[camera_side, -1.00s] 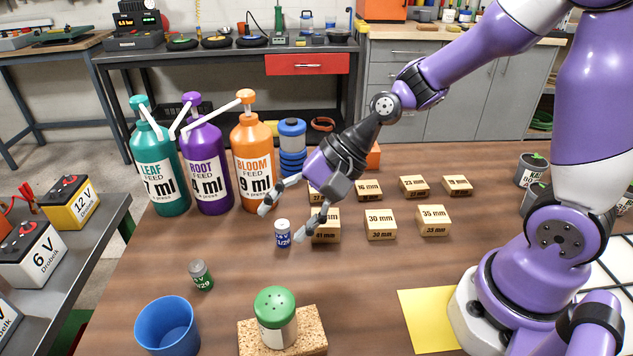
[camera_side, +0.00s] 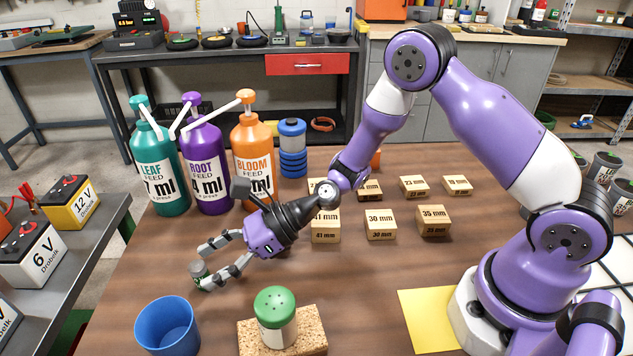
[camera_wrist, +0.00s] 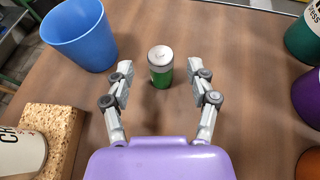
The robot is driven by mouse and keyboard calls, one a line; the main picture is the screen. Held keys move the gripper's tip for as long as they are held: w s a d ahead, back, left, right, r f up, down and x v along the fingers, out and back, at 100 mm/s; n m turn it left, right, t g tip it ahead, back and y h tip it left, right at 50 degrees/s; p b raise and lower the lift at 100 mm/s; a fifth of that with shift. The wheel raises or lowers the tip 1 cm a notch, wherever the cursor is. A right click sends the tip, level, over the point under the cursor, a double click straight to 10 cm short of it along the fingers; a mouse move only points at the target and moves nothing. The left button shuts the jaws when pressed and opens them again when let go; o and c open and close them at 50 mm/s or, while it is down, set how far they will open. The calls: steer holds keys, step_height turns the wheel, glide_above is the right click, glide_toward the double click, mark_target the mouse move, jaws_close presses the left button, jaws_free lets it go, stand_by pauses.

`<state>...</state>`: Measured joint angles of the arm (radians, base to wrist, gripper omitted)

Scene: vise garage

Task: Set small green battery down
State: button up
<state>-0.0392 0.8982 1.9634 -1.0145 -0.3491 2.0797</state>
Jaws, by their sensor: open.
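The small green battery (camera_side: 199,271) stands upright on the brown table, left of middle in the side view. In the wrist view the battery (camera_wrist: 160,68) shows its pale top and green side. My gripper (camera_side: 206,268) is low over the table with its fingers spread on either side of the battery. In the wrist view the open fingers of my gripper (camera_wrist: 163,88) have gaps on both sides of it, and the battery stands at or just beyond the fingertips. The fingers partly cover the battery in the side view.
A blue cup (camera_side: 167,328) stands close in front of the battery. A green-topped shaker (camera_side: 275,310) stands on a cork block (camera_side: 312,335). The teal bottle (camera_side: 163,170), purple bottle (camera_side: 207,165) and orange bottle (camera_side: 253,160) stand behind. Wooden blocks (camera_side: 381,225) stand to the right.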

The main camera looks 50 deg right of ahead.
mark_target(199, 271)
steer(key=shift+x, duration=1.55)
jaws_close()
